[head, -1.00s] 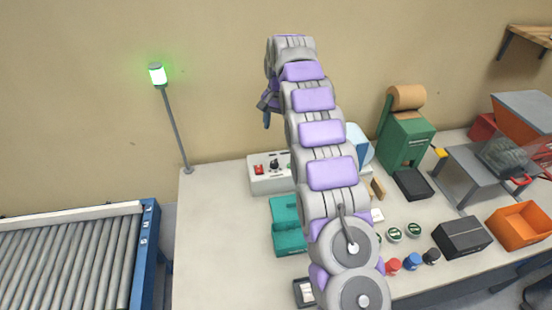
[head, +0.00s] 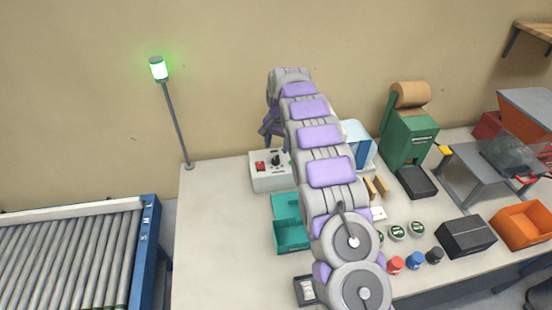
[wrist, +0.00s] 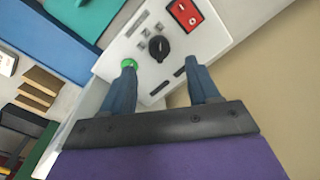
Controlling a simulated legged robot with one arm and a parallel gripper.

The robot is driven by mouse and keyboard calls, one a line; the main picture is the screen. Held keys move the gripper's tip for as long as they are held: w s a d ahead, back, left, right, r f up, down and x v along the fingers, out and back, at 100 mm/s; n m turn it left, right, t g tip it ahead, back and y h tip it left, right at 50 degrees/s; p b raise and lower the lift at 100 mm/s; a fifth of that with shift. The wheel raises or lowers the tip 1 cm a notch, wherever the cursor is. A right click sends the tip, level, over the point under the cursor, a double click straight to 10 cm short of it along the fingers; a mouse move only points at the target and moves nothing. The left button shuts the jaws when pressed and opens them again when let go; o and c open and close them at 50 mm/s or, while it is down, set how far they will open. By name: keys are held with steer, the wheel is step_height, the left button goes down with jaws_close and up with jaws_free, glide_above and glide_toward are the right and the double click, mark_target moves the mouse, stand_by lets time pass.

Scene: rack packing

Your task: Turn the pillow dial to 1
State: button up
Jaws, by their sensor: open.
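A pale control box (head: 270,184) stands at the back of the bench. It carries a black round dial (head: 276,159), which also shows in the wrist view (wrist: 159,47) with a light mark on it. I cannot read any numbers around it. My gripper (wrist: 160,62) is open and empty, pointing at the box face. The dial lies just beyond the fingertips, roughly centred between them; I see no contact. In the head view my gripper (head: 267,144) hangs above the box, partly hidden by my arm.
A red rocker switch (wrist: 186,12) and a green button (wrist: 128,63) flank the dial; the button is by the left fingertip. A teal box (head: 289,236) stands in front. A lamp post (head: 175,125) glows green at the left. The bench's left part is clear.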

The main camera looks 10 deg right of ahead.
mark_target(276, 157)
step_height(276, 157, down, 7)
steer(key=shift+w+a+r+b, duration=0.1)
steer(key=shift+a+r+b, duration=0.05)
steer(key=shift+b, duration=0.15)
steer(key=shift+c, duration=0.2)
steer(key=c, duration=1)
